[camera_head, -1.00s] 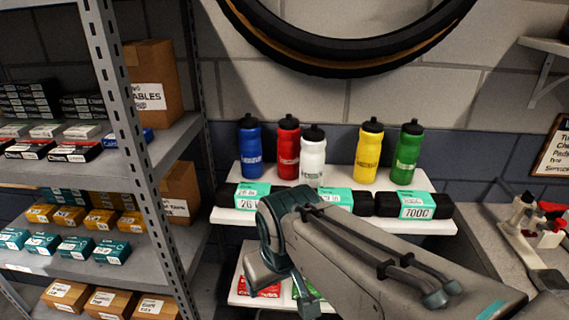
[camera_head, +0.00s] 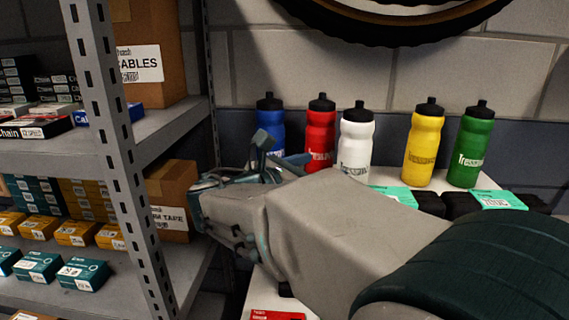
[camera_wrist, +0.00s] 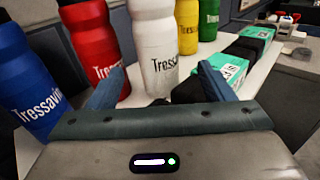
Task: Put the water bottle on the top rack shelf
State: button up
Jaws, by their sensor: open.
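Several water bottles with black caps stand upright in a row on a white shelf (camera_head: 487,181): blue (camera_head: 270,131), red (camera_head: 320,132), white (camera_head: 356,139), yellow (camera_head: 424,148) and green (camera_head: 470,149). My gripper (camera_wrist: 160,86) is open and empty. In the wrist view the white bottle (camera_wrist: 154,50) shows beyond and between its fingers, with the red bottle (camera_wrist: 93,48) behind the left finger. In the head view my gripper (camera_head: 265,152) is in front of the blue bottle and partly hidden by my wrist. The grey metal rack (camera_head: 165,135) stands at left; its top is out of frame.
Black rolls with teal labels (camera_head: 500,200) lie in front of the bottles at right. The rack holds cartons (camera_head: 150,50) and small boxes (camera_head: 80,272); its upright (camera_head: 110,150) stands left of my arm. A tyre (camera_head: 400,20) hangs above.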

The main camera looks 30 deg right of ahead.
aim_at(345, 154)
jog(key=shift+w+d+r, duration=0.1)
jog(key=shift+w+d, duration=0.05)
jog(key=shift+w, duration=0.15)
jog(key=x, duration=0.8)
jog(key=shift+r, duration=0.2)
jog(key=shift+r+x, duration=0.2)
jog(key=shift+x, duration=1.15)
jog(key=shift+r+x, duration=0.15)
jog(key=shift+x, duration=1.25)
jog(key=c, duration=0.8)
jog(key=shift+c, duration=0.2)
